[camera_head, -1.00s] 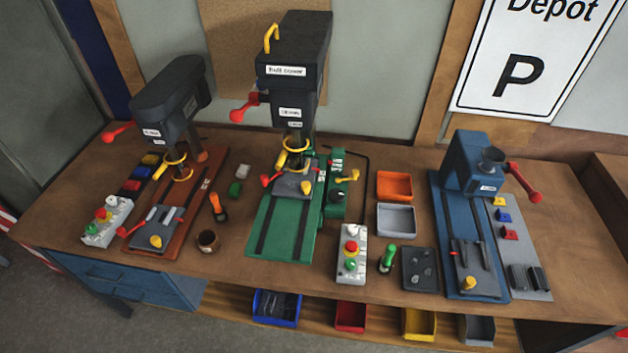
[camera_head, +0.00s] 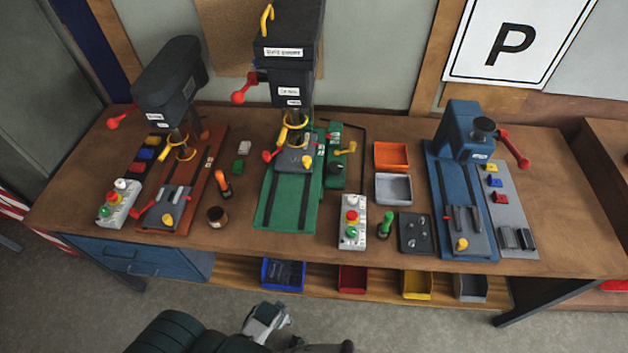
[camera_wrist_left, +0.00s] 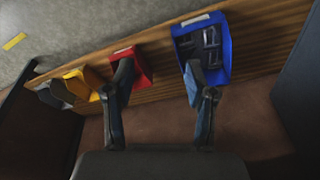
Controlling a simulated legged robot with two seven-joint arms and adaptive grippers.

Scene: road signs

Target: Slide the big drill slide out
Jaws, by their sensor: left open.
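The big drill (camera_head: 288,48) stands in the middle of the bench in the head view, black on a green base (camera_head: 285,205) with dark rails. Its grey slide (camera_head: 296,160), with a yellow knob, sits at the rear of the rails, under the drill head and a yellow ring. My left gripper (camera_wrist_left: 158,80) is open and empty in the left wrist view, facing the lower shelf bins. In the head view my left arm shows at the bottom edge, in front of the bench and away from the slide. My right gripper is not in view.
A smaller drill (camera_head: 168,85) stands left and a blue machine (camera_head: 465,135) right. A button box (camera_head: 352,222), green-handled tool (camera_head: 384,226) and brown cup (camera_head: 216,217) stand near the base. A blue bin (camera_wrist_left: 222,45) and red bin (camera_wrist_left: 134,65) sit on the shelf.

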